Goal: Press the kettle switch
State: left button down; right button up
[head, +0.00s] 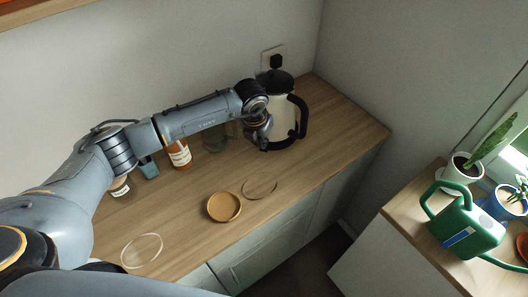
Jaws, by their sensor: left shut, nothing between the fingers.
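The kettle (287,104) is cream-white with a black lid and a black handle on its right side. It stands upright near the right end of the wooden counter, by the wall. My left gripper (261,141) is shut and empty, low at the kettle's left front. It covers part of the kettle's body, and I cannot tell if it touches the kettle. The kettle switch cannot be made out. My right gripper is not in view.
A labelled orange jar (180,154), a clear glass jar (213,140) and other containers stand behind my left arm. A round wooden dish (223,207) sits near the counter's (190,228) front edge. A green watering can (466,232) and plants are at right.

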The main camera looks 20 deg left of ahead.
aim_at(263, 151)
pick_arm(q)
jog(key=shift+b+x, duration=0.3)
jog(key=shift+x, duration=0.5)
notch_tip(263, 151, down, 3)
jog(key=b, duration=0.2)
jog(key=shift+s+r+b, duration=0.1)
jog(key=shift+s+b, duration=0.05)
jog(key=shift+b, duration=0.25)
jog(key=shift+r+p, duration=0.4)
jog(key=shift+s+r+p, duration=0.2)
jog(key=shift+p, duration=0.25)
jog(key=shift+s+a+r+p, duration=0.1)
jog(key=shift+s+r+p, duration=0.05)
jog(key=shift+s+p, duration=0.25)
jog(key=shift+s+a+r+p, duration=0.15)
jog(key=shift+s+p, duration=0.1)
jog(key=shift+s, duration=0.55)
